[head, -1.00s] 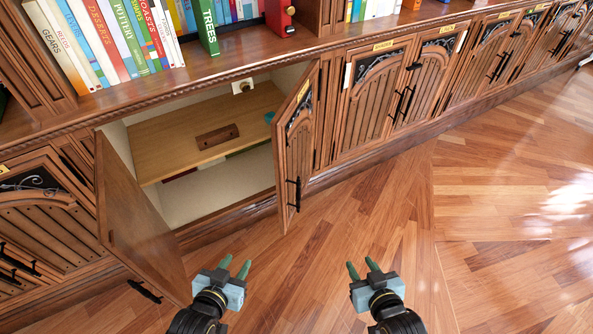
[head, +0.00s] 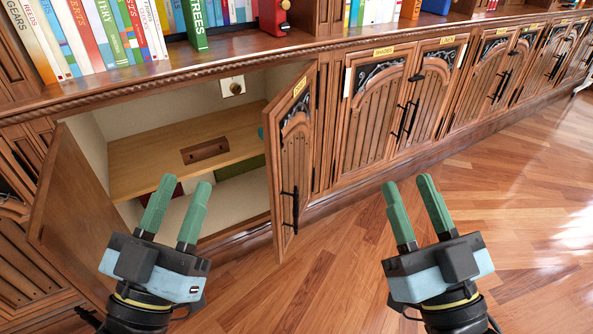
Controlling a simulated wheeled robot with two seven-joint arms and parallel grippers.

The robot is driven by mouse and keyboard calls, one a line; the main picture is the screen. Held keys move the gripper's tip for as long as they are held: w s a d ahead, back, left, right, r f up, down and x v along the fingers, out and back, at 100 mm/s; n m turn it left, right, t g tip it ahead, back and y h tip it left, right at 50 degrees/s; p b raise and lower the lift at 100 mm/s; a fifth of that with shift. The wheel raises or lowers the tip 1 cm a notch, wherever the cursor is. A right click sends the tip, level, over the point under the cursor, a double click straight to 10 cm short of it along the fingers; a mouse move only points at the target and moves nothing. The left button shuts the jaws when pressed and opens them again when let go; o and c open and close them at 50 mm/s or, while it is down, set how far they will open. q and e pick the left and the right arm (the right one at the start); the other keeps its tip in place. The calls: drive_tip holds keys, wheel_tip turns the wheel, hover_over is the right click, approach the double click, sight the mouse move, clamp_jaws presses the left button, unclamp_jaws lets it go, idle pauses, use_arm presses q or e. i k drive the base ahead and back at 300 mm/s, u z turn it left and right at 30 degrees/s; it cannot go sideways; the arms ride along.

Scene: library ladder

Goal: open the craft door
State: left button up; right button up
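A wooden cabinet stands with both doors swung out. Its right door (head: 296,170) carries a yellow label too small to read surely and a black handle (head: 292,208). Its left door (head: 75,205) hangs open at the left, partly behind my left gripper. I cannot tell which door is the craft door. My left gripper (head: 181,186) is open and empty, in front of the cabinet's opening. My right gripper (head: 409,187) is open and empty, to the right of the right door and apart from it.
Inside the open cabinet are a wooden shelf (head: 140,150) with a brown plate (head: 205,151) and a white wall fitting (head: 232,87). Closed labelled doors (head: 378,130) run along to the right. Books (head: 90,35) stand on the shelf above. The wooden floor (head: 530,215) at right is clear.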

sight(288, 122)
drive_tip(key=u, duration=0.25)
drive_tip(key=k, duration=0.5)
drive_tip(key=u, duration=1.25)
drive_tip(key=i, duration=0.85)
drive_tip(key=z, duration=0.65)
